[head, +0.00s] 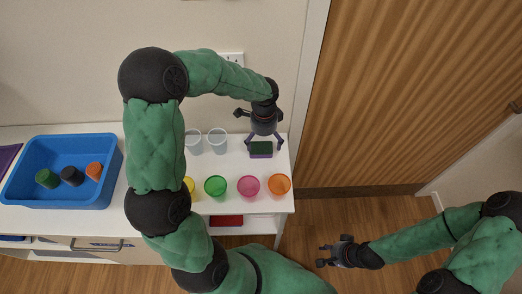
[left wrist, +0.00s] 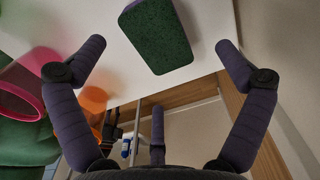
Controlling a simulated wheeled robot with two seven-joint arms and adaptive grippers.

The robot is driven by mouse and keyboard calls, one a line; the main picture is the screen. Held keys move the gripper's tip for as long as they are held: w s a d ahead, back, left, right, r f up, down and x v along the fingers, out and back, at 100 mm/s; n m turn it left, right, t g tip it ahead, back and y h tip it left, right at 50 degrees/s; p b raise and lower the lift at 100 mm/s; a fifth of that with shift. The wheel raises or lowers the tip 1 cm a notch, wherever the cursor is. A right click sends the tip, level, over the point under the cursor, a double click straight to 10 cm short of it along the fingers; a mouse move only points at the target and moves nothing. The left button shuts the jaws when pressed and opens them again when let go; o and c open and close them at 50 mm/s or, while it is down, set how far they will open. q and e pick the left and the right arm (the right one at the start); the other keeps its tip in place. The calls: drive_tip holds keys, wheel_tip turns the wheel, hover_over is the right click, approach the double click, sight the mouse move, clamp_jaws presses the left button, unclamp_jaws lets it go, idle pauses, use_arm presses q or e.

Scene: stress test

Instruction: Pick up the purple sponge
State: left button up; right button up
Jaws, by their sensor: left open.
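The purple sponge (head: 261,154) lies on the white table near its right end, with a dark green top face and a purple side. In the left wrist view the sponge (left wrist: 157,38) shows its green face, with a purple edge at its left. My left gripper (head: 265,142) hangs over the sponge, open, its fingers spread to either side. In the left wrist view the sponge appears between the fingertips of my left gripper (left wrist: 162,45), with gaps on both sides and nothing held. My right gripper (head: 323,255) is open and empty over the floor, right of the table.
A row of cups, yellow (head: 189,185), green (head: 215,186), pink (head: 248,187) and orange (head: 279,184), stands in front of the sponge. Two clear cups (head: 217,141) stand to its left. A blue tray (head: 115,165) with small items is at the far left.

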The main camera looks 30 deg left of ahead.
sight(261, 150)
use_arm(q)
drive_tip(key=f+b, duration=0.1)
drive_tip(key=f, duration=0.1)
drive_tip(key=s+f+b, duration=0.1)
drive_tip(key=f, duration=0.1)
drive_tip(key=shift+s+a+f, duration=0.1)
drive_tip(key=shift+a+f, duration=0.1)
drive_tip(key=shift+f, duration=0.1)
drive_tip(key=shift+f+b, duration=0.35)
drive_tip(key=shift+r, duration=0.1)
drive_tip(key=shift+c, duration=0.6)
drive_tip(key=c, duration=0.6)
